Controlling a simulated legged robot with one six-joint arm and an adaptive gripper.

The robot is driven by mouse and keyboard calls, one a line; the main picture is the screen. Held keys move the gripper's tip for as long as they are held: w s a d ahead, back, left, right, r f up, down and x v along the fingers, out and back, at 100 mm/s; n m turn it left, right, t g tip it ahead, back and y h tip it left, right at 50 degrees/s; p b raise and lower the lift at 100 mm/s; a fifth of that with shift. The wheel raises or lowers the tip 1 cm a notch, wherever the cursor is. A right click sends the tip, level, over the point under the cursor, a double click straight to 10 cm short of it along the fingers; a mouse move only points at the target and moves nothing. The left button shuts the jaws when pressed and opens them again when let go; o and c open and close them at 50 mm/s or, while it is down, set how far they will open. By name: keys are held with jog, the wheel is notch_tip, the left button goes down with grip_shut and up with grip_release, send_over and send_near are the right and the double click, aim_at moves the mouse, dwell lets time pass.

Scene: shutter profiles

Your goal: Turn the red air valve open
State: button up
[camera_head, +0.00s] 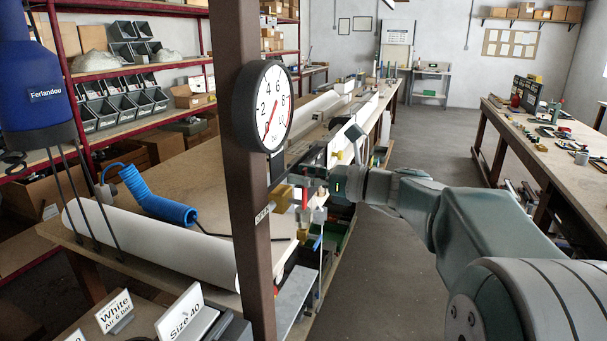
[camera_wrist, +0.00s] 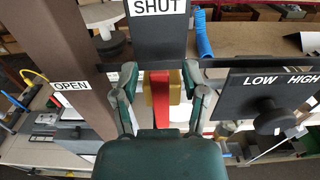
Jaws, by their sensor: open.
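The red valve lever (camera_wrist: 160,98) stands upright in the wrist view, directly below the SHUT plate (camera_wrist: 158,30). A yellow-brass valve body (camera_wrist: 176,88) shows behind it. The OPEN label (camera_wrist: 71,87) is to the left, on a brown post. My gripper (camera_wrist: 161,73) is open, with one finger on each side of the lever and gaps visible between. The lever's near end is hidden by my gripper's body. In the head view the red lever (camera_head: 304,197) is small beside the brass body (camera_head: 283,196), and my gripper (camera_head: 327,186) is just right of it.
A LOW/HIGH plate with a black knob (camera_wrist: 272,118) is close to my right finger. The brown post (camera_head: 243,190) carries a round gauge (camera_head: 263,106) with a red needle. A blue coiled hose (camera_head: 158,200) lies on the bench. The aisle floor (camera_head: 425,140) is clear.

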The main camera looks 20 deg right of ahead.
grip_shut()
jog(key=shift+s+n, duration=0.15)
jog(key=shift+n, duration=0.15)
jog(key=n, duration=0.1)
jog(key=s+a+n, duration=0.1)
jog(key=shift+s+f+n, duration=0.1)
jog(key=shift+n, duration=0.2)
jog(key=s+a+f+n, duration=0.2)
jog(key=f+n, duration=0.4)
jog(key=n, duration=0.8)
jog(key=shift+s+a+f+n, duration=0.25)
jog(key=shift+s+a+n, duration=0.15)
jog(key=shift+s, duration=0.5)
jog(key=shift+f, duration=0.1)
